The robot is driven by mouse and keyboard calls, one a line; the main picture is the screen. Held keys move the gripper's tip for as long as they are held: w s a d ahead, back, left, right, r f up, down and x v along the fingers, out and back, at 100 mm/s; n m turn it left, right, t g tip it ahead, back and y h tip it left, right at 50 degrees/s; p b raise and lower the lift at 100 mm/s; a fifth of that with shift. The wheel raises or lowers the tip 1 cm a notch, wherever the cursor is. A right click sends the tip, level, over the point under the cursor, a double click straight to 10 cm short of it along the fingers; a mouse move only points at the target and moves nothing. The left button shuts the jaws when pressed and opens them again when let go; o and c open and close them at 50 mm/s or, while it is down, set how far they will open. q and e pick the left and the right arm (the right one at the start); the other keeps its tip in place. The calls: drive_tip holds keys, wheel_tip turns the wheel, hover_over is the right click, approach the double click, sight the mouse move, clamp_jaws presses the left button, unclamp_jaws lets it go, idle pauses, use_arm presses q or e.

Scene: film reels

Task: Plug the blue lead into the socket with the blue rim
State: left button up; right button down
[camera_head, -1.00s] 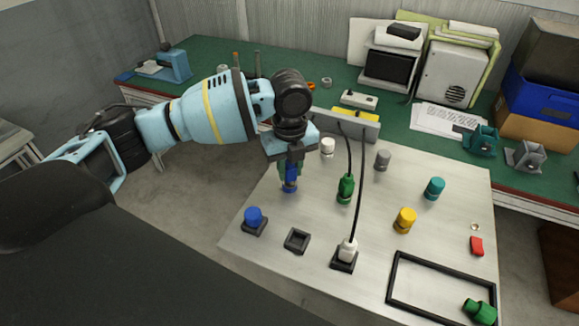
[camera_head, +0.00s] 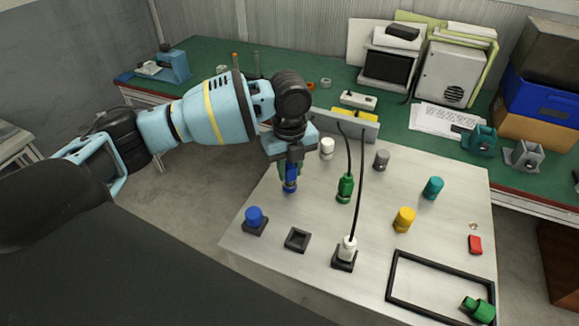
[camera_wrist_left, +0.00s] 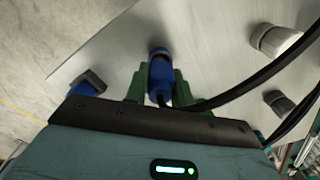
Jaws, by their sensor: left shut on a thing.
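My left gripper (camera_head: 290,178) points down over the pale panel (camera_head: 320,212), shut on the blue lead's plug (camera_head: 290,184). In the left wrist view the plug (camera_wrist_left: 161,80) sits between the green fingers (camera_wrist_left: 160,86), its black cable (camera_wrist_left: 235,92) curving off to the right. A dark ring with blue (camera_wrist_left: 159,52) shows at the plug's far end. I cannot tell whether it is a socket rim or part of the plug, nor whether the plug is seated. My right gripper is not in view.
A blue capped piece (camera_head: 253,215) stands on a dark square base, beside an empty square holder (camera_head: 297,239). A white plug (camera_head: 347,249) and a green plug (camera_head: 345,188) have upright cables nearby. Yellow (camera_head: 404,220) and teal (camera_head: 433,187) pieces stand to the right.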

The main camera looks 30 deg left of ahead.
sight(290, 165)
use_arm(q)
drive_tip(key=shift+f, duration=0.5)
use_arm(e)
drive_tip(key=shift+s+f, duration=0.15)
use_arm(q)
drive_tip(key=o, duration=0.7)
drive_tip(key=shift+r, duration=0.1)
